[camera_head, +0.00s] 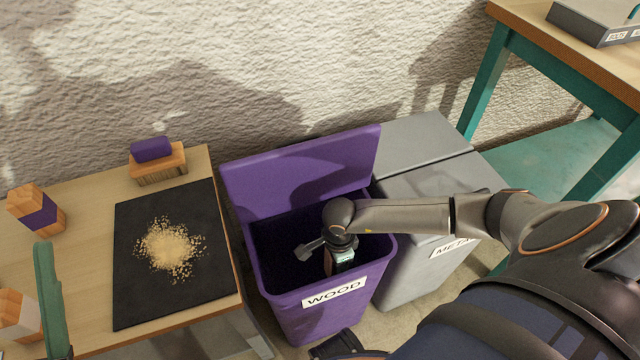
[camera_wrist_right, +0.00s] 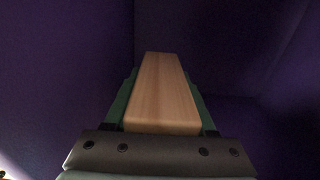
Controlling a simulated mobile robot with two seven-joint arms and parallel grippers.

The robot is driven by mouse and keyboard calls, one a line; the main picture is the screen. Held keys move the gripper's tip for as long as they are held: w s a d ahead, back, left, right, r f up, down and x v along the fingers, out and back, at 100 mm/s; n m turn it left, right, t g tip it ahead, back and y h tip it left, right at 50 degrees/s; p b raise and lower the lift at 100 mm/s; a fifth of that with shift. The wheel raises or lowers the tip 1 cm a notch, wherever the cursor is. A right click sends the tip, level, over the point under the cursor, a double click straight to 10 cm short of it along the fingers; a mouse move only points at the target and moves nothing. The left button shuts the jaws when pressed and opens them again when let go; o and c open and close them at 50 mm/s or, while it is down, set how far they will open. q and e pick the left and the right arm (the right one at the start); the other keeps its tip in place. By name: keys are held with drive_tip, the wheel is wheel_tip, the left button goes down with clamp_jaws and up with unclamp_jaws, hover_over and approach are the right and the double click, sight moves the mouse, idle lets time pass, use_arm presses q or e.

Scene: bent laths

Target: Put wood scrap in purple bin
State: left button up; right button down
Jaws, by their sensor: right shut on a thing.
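The purple bin (camera_head: 268,187) stands on the floor right of the workbench, with its lid tilted up against the wall and a WOOD label on its front. My right arm reaches over it from the right, and my right gripper points down into its opening. In the right wrist view my right gripper (camera_wrist_right: 163,100) is shut on the wood scrap (camera_wrist_right: 162,92), a pale wooden block between green fingers, with dark purple walls around it. In the head view the scrap and the fingertips are hidden inside the bin.
A grey bin (camera_head: 425,187) labelled METAL stands directly right, its lid closed. On the workbench lie a black mat (camera_head: 135,290) with sawdust (camera_head: 168,248), a brush (camera_head: 158,163), and wood blocks with purple (camera_head: 38,208) and white bands. A teal-legged table (camera_head: 487,80) stands at upper right.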

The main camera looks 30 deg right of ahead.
wheel_tip(320, 180, down, 6)
drive_tip(key=shift+r+b, duration=0.1)
drive_tip(key=shift+b, duration=1)
use_arm(q)
drive_tip(key=shift+s+d+f+h+b, duration=0.15)
drive_tip(key=shift+f+b, duration=0.3)
drive_tip(key=shift+f, duration=0.5)
drive_tip(key=shift+d+f+h+b, duration=0.15)
drive_tip(key=shift+f+b, duration=0.3)
drive_tip(key=shift+f, duration=0.5)
use_arm(e)
drive_tip(key=shift+f, duration=2.2)
use_arm(q)
drive_tip(key=shift+a, duration=0.1)
use_arm(e)
drive_tip(key=shift+f, duration=0.15)
drive_tip(key=shift+c, duration=1.1)
unclamp_jaws()
use_arm(q)
drive_tip(key=shift+f, duration=0.15)
